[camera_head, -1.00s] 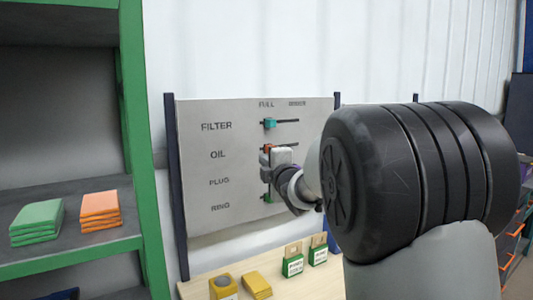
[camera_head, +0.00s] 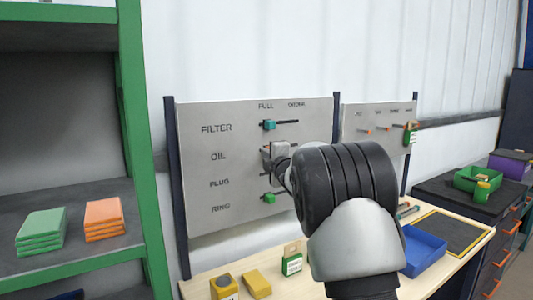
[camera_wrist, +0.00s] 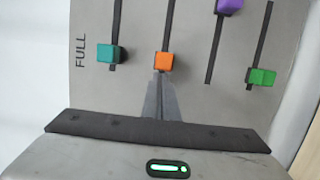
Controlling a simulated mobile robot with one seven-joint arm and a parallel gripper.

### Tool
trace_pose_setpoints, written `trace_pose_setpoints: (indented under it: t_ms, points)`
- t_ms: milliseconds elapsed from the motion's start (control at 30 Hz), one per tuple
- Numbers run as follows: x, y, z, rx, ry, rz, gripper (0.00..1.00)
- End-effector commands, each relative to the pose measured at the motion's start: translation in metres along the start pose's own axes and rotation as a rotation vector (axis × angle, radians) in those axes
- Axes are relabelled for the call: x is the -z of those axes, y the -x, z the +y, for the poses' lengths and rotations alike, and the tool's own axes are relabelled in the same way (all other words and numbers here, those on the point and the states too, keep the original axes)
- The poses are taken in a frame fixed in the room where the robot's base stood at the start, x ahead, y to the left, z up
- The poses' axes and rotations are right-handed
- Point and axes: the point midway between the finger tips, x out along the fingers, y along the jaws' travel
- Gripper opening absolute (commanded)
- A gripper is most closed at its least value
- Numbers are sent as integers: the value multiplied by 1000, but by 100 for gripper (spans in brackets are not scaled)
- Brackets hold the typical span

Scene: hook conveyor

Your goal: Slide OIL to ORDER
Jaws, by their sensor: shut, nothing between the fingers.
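The label board (camera_head: 225,185) has rows FILTER, OIL, PLUG and RING, with FULL and ORDER columns. In the wrist view it appears turned, with FULL at the left. The orange OIL slider (camera_wrist: 164,62) sits near the FULL label, its slot running up from it in that view. My gripper (camera_wrist: 160,80) is shut and empty, its fingertips just below the orange slider; I cannot tell whether they touch it. In the head view my gripper (camera_head: 279,152) stands at the OIL row and mostly hides that slider.
The teal FILTER slider (camera_wrist: 110,54) and green RING slider (camera_wrist: 262,77) sit near FULL. The purple PLUG slider (camera_wrist: 230,5) is farther along its slot. A second hook board (camera_head: 375,118), a blue tray (camera_head: 424,252) and a shelf (camera_head: 125,120) stand around.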

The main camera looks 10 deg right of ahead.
Motion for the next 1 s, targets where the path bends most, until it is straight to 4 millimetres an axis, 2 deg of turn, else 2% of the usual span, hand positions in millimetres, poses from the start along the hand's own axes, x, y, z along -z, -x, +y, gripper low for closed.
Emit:
trace_pose_setpoints:
  t_ms: [300, 367, 600, 700, 800, 1000]
  points:
    - [-5, -1, 0, 1, 2, -1, 0]
    - [-14, -4, 1, 1, 1, -3, 0]
    - [-77, -19, 4, 2, 2, -6, 0]
    - [-97, -24, 3, 2, 1, -3, 0]
    - [-109, -27, 2, 1, 1, -2, 0]
    - [-114, -28, 0, 1, 0, -1, 0]
